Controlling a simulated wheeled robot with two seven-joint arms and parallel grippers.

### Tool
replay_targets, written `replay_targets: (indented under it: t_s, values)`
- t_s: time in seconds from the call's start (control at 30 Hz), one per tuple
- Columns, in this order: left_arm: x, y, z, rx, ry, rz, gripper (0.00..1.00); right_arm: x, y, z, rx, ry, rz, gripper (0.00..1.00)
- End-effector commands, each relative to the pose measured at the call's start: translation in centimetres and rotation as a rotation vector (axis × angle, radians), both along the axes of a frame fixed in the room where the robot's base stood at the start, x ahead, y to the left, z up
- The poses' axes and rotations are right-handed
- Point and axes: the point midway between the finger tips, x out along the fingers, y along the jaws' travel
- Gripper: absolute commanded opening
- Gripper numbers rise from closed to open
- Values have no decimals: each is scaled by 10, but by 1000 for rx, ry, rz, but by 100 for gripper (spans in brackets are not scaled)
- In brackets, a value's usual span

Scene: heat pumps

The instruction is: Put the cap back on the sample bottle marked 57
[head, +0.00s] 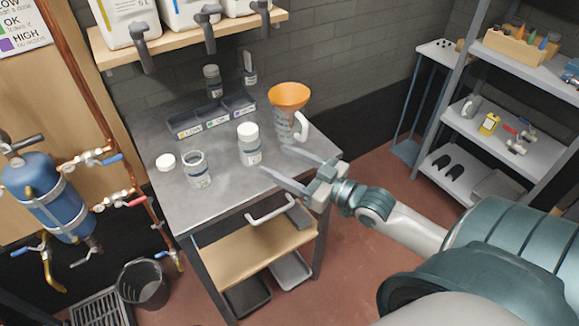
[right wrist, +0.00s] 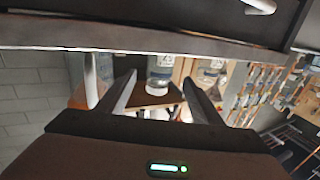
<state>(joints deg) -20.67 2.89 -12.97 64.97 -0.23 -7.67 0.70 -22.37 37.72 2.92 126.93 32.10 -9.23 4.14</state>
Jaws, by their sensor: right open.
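A loose white cap (head: 165,161) lies on the grey bench, left of an uncapped clear bottle (head: 197,172). A second clear bottle (head: 250,152) with a white cap on it stands to the right. The numbers on the labels are too small to read. My right gripper (head: 273,158) is open and empty, just right of the capped bottle, apart from it. In the right wrist view, a bottle with a white cap (right wrist: 158,86) shows between the spread fingers (right wrist: 160,78), farther off. My left gripper is not in view.
An orange funnel (head: 289,95) sits in a jug at the bench's back right. A compartment tray (head: 212,116) marked LOW, OK and HIGH lies behind the bottles. Jugs with taps hang over the back on a wooden shelf (head: 180,41). The bench's front left is clear.

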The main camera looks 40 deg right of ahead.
Motion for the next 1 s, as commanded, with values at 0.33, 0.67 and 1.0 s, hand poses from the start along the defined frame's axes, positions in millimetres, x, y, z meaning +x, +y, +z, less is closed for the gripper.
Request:
replay_targets:
  t_s: [0.33, 0.67, 1.0]
  values:
    - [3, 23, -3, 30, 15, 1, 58, -18, -6, 1, -1, -1, 0, 60]
    - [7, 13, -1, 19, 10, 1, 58, -19, -6, 1, 0, -1, 0, 60]
    - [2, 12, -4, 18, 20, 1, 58, -19, -6, 1, 0, -1, 0, 60]
